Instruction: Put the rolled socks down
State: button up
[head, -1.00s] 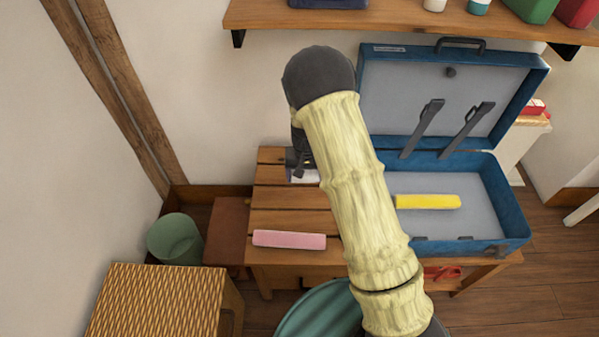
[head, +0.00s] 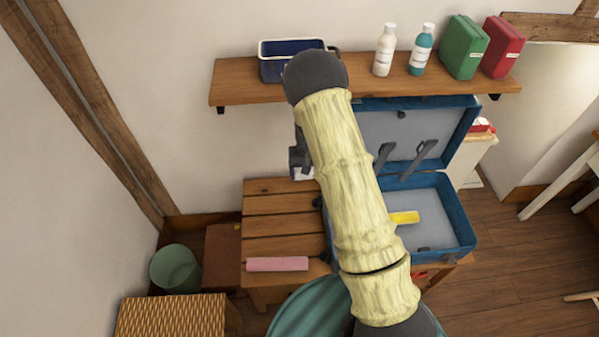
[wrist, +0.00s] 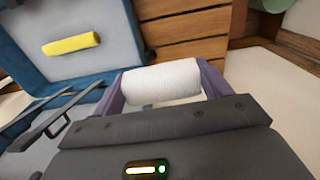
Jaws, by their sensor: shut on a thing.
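My gripper (wrist: 161,88) is shut on a white roll, the rolled socks (wrist: 163,82), held crosswise between its two purple fingers in the wrist view. In the head view the gripper (head: 301,165) is mostly hidden behind my arm, and only a small white patch of the socks (head: 303,173) shows. There it appears in front of the wall, just above the back edge of the slatted wooden bench (head: 270,205). In the wrist view the socks are in the air, with bench slats behind them.
An open blue suitcase (head: 465,225) stands on the bench's right, with a yellow bar (head: 404,217) inside. A pink bar (head: 277,264) lies at the bench's front left; slats behind it are clear. A shelf (head: 235,88) above holds a blue bin (head: 275,68), bottles and boxes.

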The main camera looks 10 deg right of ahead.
jog(key=d+r+p, duration=0.5)
jog(key=r+p, duration=0.5)
jog(key=shift+w+r+p, duration=0.35)
jog(key=shift+r, duration=0.05)
jog(key=shift+a+f, duration=0.1)
jog(key=shift+a, duration=0.05)
jog(key=shift+s, duration=0.1)
